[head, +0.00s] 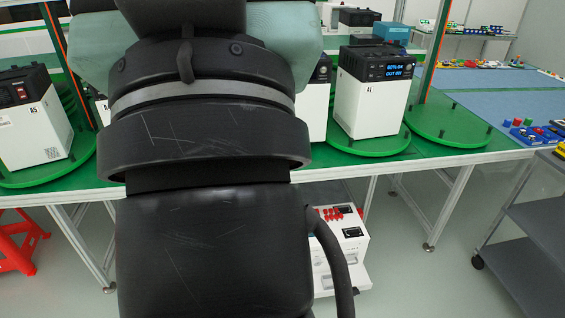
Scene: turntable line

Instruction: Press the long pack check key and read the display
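A white unit with a black top (371,98) stands on a green turntable (372,144) right of centre. Its dark display (399,70) is lit with two lines of pale blue text. They look like "BOTH OK" and "OUT IN5", but the letters are too small to be sure. I cannot make out a long pack check key. My own arm fills the middle of the head view and hides part of the bench and a unit behind it. My gripper is not in view.
Another white unit (32,120) with a red switch stands on a left turntable. An empty green turntable (447,126) is at right. A grey cart (540,215) stands front right, a red stool (18,240) at left. A white box with red parts (340,245) sits below the bench.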

